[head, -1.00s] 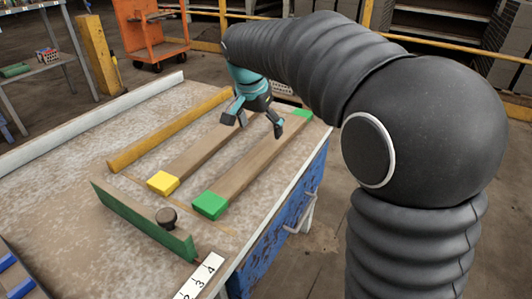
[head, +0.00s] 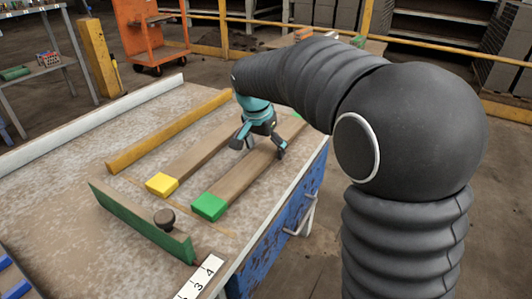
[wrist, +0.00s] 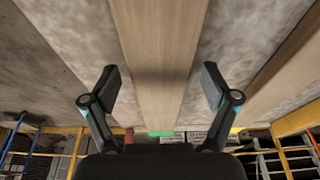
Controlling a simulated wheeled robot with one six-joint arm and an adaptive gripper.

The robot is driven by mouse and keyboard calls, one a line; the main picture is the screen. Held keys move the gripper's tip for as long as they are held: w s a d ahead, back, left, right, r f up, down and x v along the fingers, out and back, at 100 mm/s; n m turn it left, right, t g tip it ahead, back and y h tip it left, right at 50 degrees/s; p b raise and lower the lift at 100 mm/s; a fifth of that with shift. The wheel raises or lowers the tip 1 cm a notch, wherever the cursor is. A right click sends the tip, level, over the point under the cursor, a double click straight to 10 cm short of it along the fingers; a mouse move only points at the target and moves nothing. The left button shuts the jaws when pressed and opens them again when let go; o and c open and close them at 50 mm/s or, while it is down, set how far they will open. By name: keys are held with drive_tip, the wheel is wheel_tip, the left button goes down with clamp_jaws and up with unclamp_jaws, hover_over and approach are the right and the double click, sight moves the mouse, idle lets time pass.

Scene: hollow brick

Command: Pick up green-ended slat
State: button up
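The green-ended slat (head: 248,174) is a long wooden strip lying flat on the worktable. Its near green end (head: 209,206) is clear, and a little green shows at its far end. My gripper (head: 261,149) is over the far half of this slat, fingers pointing down. In the wrist view the slat (wrist: 160,40) runs between the two spread fingers (wrist: 161,87), with a gap on each side. My gripper is open and holds nothing. A green end (wrist: 161,133) shows at the bottom of that view.
A yellow-ended slat (head: 196,160) lies parallel on the left, with a yellow bar (head: 165,136) beyond it. A green fence (head: 135,216) with a dark knob (head: 165,217) stands near the front. A numbered strip (head: 201,278) lies at the table's near corner.

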drive_tip(key=c, duration=1.2)
drive_tip(key=shift+o, duration=0.2)
